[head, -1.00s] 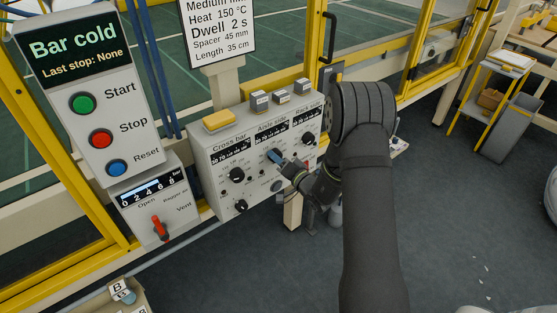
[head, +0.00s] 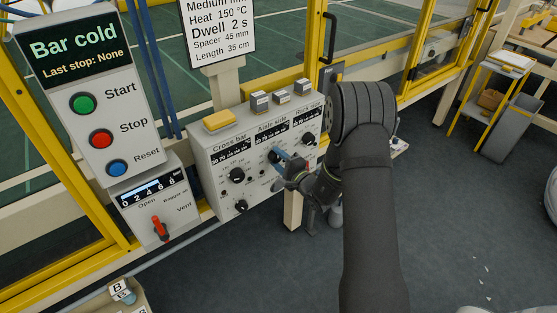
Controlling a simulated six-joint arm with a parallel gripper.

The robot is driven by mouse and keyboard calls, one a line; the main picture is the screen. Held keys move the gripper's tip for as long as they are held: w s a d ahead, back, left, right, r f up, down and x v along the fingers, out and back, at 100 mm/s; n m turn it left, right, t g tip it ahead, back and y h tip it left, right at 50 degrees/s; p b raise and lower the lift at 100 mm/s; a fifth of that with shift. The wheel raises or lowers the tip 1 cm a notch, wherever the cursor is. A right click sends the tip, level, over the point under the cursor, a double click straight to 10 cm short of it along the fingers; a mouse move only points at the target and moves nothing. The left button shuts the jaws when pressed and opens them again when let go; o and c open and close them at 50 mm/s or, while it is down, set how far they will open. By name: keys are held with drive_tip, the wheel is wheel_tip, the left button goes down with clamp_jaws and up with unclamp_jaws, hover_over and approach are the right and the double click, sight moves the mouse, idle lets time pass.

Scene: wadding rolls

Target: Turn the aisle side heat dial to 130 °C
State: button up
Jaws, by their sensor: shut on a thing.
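The aisle side heat dial (head: 273,156) is a dark round knob in the middle column of the grey control box (head: 204,160), under the "Aisle side" label. The wrist is visibly rolled. The fingers cover much of the dial, and its pointer and setting are too small and hidden to read. A dark-and-white scale strip (head: 272,140) sits above the dial, its numbers too small to read surely.
The cross bar dial (head: 237,175) is to the left and the rack side dial (head: 309,139) to the right, close to my wrist. Lower knobs sit below. The start/stop panel (head: 60,130) and a red lever (head: 160,228) stand left. A card above reads Heat 150 °C.

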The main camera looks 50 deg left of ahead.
drive_tip(key=shift+m, duration=0.5)
drive_tip(key=shift+w, duration=0.1)
drive_tip(key=o, duration=1)
drive_tip(key=shift+c, duration=0.2)
drive_tip(key=d, duration=1.7)
drive_tip(key=shift+d, duration=0.2)
drive_tip(key=a, duration=1.7)
drive_tip(key=shift+a, duration=0.25)
drive_tip(key=shift+d, duration=0.1)
